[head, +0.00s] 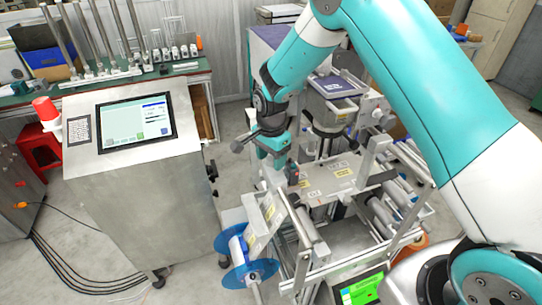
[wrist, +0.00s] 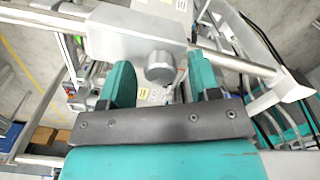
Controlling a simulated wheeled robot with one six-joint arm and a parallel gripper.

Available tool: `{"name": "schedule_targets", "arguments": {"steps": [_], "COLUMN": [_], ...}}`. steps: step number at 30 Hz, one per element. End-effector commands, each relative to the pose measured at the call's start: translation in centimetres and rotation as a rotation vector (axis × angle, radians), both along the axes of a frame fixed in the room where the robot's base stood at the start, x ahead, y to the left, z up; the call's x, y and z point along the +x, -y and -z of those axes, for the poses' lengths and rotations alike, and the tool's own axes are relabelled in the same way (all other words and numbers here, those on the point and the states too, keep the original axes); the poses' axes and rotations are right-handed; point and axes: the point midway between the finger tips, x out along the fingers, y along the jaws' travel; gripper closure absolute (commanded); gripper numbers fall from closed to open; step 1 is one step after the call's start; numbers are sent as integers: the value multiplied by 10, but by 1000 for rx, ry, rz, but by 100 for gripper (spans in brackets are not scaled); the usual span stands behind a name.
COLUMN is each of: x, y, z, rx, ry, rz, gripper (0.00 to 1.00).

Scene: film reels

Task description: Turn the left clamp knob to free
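A round grey metal knob (wrist: 160,68) sticks out from a silver clamp block (wrist: 130,36) in the wrist view. The block sits on a metal rod. My gripper (wrist: 161,82) has two teal fingers, spread wide, one on each side of the knob with gaps between. The fingers look apart from the knob, and nothing is held. In the head view my gripper (head: 292,174) is low over the metal frame of the machine. I cannot make out the knob clearly in the head view. Whether it is the left one cannot be told from the wrist view.
A blue film reel (head: 236,262) is at the machine's left front. A steel cabinet with a touchscreen (head: 136,124) stands at left. Rollers (head: 385,212) and frame bars lie to the right of my gripper. A green screen (head: 362,290) is at bottom. Floor shows between cabinet and machine.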

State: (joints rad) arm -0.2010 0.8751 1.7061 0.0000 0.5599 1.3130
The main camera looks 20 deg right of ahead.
Motion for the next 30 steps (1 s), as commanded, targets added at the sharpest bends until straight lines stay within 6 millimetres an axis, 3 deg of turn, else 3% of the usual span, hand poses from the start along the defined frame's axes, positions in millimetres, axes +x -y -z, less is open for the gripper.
{"name": "schedule_targets", "arguments": {"steps": [1, 6, 19, 30], "x": [0, 0, 0, 0], "y": [0, 0, 0, 0], "z": [0, 0, 0, 1], "rx": [0, 0, 0, 0], "ry": [0, 0, 0, 1], "rz": [0, 0, -72, -364], "gripper": [52, 91, 92, 92]}}
